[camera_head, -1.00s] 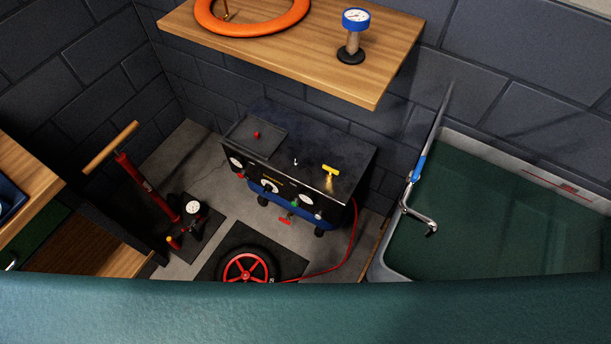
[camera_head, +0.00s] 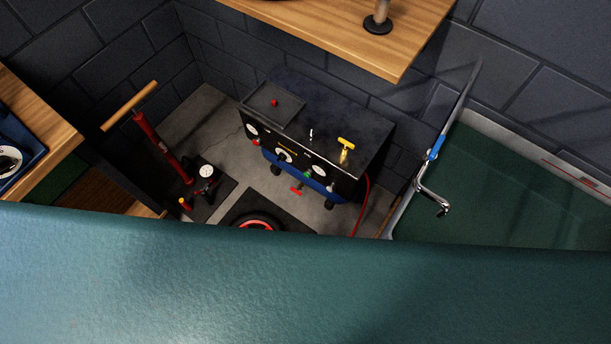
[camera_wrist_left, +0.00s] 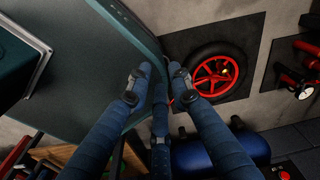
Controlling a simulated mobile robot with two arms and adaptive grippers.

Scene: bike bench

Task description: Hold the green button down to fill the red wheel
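The red wheel (camera_head: 257,226) lies on a dark mat on the floor; only its far edge shows in the head view. A small green part, apparently the green button (camera_head: 308,174), is on the front of the black and blue compressor (camera_head: 345,186). I cannot make it out in the wrist view, where the blue tank (camera_wrist_left: 190,155) shows behind my fingers. My left gripper (camera_wrist_left: 158,84) has its fingertips apart with nothing clearly between them. Neither gripper shows in the head view.
A red floor pump (camera_head: 160,145) with a gauge stands left of the wheel. A red hose (camera_head: 362,205) hangs at the compressor's right. A wooden shelf (camera_head: 340,35) overhangs behind.

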